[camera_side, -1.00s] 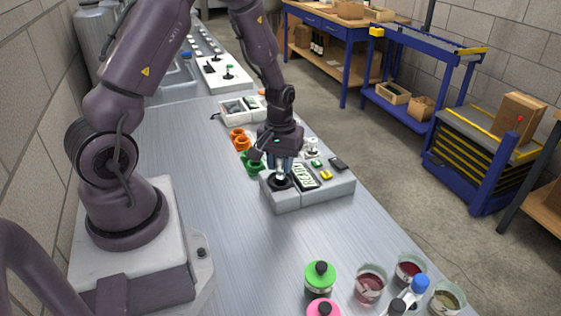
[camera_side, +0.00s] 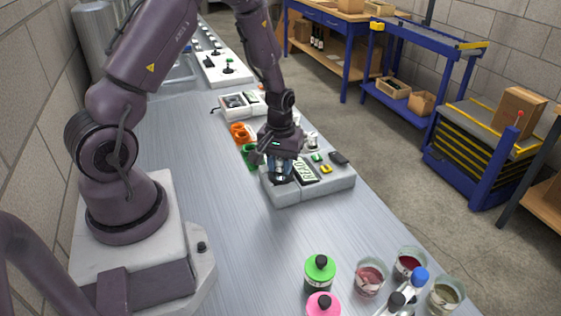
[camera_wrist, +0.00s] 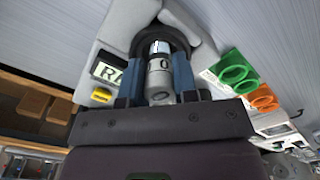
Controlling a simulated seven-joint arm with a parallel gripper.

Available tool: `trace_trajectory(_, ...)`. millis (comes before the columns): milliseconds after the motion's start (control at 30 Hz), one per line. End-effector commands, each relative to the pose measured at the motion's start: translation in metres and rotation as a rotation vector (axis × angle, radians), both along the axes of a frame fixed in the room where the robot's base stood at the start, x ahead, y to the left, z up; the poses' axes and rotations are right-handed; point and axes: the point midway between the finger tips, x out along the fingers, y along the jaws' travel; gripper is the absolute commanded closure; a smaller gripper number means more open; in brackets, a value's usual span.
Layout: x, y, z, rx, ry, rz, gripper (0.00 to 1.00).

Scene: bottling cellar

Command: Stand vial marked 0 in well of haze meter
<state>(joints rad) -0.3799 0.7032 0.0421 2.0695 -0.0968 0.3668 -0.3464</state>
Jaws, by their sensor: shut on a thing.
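The haze meter (camera_side: 322,190) is a light grey box on the bench, with a lit display (camera_side: 306,170) that starts with READ. Its dark round well (camera_wrist: 142,37) shows in the wrist view. My gripper (camera_side: 281,174) is low over the well end of the meter. In the wrist view my gripper (camera_wrist: 159,80) is shut on the vial marked 0 (camera_wrist: 158,82), a clear vial with a grey label and cap. The vial's far end lies inside the well's dark ring. Its base is hidden, so I cannot tell whether it touches the bottom.
Green (camera_wrist: 232,70) and orange (camera_wrist: 263,97) ring-shaped holders stand beside the meter. Green-capped (camera_side: 320,272) and pink-capped (camera_side: 323,305) bottles and several cups, one of them with dark red liquid (camera_side: 408,264), stand at the bench's near end. The bench between is clear.

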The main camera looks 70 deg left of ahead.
Motion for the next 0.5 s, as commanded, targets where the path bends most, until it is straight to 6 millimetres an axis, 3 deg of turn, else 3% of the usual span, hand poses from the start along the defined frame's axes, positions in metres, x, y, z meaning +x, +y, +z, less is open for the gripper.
trace_trajectory(500, -0.0002, -0.0001, -0.0043, 0.0, 0.001, 0.0, 0.96)
